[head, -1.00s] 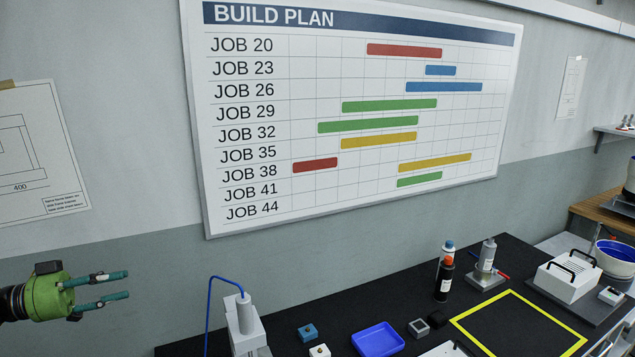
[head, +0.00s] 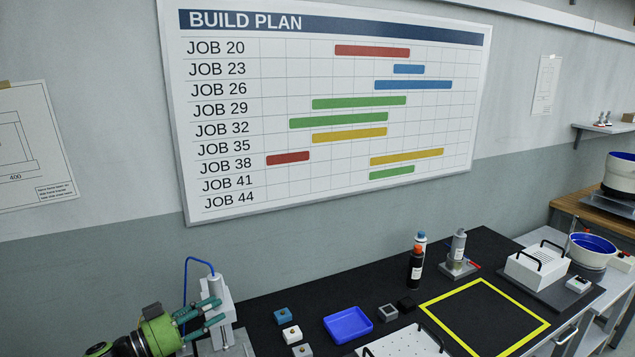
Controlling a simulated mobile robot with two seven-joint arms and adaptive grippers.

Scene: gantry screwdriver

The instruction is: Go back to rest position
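My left gripper (head: 203,319) shows at the lower left of the head view, green with two teal fingers spread apart. It is open, and nothing shows between the fingers. Its fingertips overlap the white gantry screwdriver (head: 220,295) in the picture; I cannot tell whether they touch it. A blue hose (head: 187,275) loops over the screwdriver. My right gripper is not in view.
A black-topped bench (head: 300,300) carries a blue tray (head: 348,324), small blocks (head: 292,334), bottles (head: 415,264), a yellow-framed area (head: 485,315) and a white box with black handles (head: 537,266). The build plan board (head: 330,110) hangs behind.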

